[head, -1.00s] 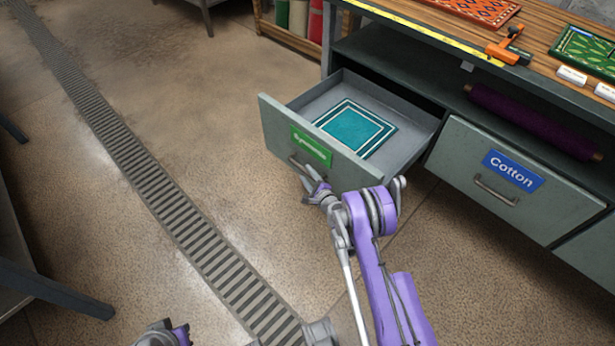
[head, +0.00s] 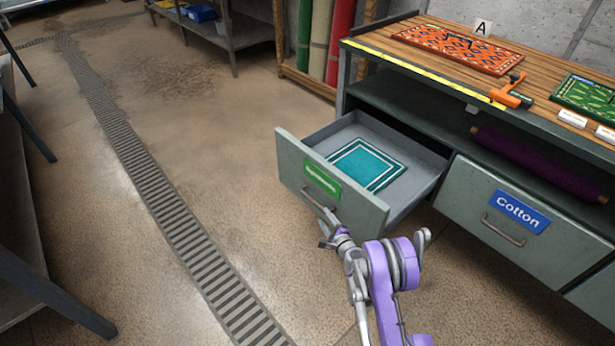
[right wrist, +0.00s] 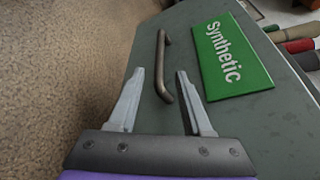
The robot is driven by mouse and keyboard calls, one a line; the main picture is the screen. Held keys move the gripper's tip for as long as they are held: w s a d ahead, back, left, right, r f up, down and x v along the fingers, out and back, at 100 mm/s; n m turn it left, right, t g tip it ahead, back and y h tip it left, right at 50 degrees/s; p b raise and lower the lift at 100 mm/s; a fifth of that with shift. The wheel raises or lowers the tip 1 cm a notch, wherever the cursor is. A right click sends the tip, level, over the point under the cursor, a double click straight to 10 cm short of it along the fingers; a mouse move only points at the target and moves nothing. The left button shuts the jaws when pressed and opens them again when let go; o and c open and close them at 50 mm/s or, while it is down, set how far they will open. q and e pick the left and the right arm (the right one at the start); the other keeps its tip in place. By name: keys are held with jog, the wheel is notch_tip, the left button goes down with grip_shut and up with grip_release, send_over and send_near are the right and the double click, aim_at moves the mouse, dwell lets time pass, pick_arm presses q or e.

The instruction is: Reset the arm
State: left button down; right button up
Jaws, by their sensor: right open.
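My right gripper (head: 332,236) is just in front of the pulled-out drawer with a green label. In the right wrist view its two fingers (right wrist: 158,100) are spread apart, with the drawer's metal handle (right wrist: 164,68) ahead of and between them, not clamped. The drawer front (head: 345,204) bears the green "Synthetic" label (right wrist: 232,55). The drawer stands open, and a teal rug sample with white borders (head: 366,165) lies flat inside. My left gripper is out of view.
The closed "Cotton" drawer (head: 520,222) is to the right. The workbench top (head: 440,70) holds an orange patterned rug (head: 460,48), an orange tool (head: 512,92) and a green rug (head: 588,98). A purple roll (head: 540,165) lies on the shelf. Floor left is clear around the drain grate (head: 150,195).

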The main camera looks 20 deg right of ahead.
jog(key=s+a+r+n+g+y, duration=0.2)
jog(key=a+r+n, duration=0.55)
jog(key=r, duration=0.55)
jog(key=s+a+r+n+g+y, duration=0.1)
jog(key=s+a+r+n+g, duration=0.2)
jog(key=s+a+r+n, duration=0.45)
jog(key=s+d+r+n+g+h, duration=0.1)
jog(key=s+d+n+g+h, duration=0.2)
jog(key=s, duration=1.3)
jog(key=s+d+r+n+g+h, duration=0.1)
jog(key=s+r+n+g, duration=0.3)
jog(key=s, duration=1.2)
pick_arm(q)
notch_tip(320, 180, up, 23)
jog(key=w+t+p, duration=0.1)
jog(key=p, duration=1.9)
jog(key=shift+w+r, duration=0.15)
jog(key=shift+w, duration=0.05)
pick_arm(e)
notch_tip(320, 180, up, 21)
jog(key=w+n+t, duration=0.1)
jog(key=shift+d+t, duration=0.35)
jog(key=shift+t, duration=0.05)
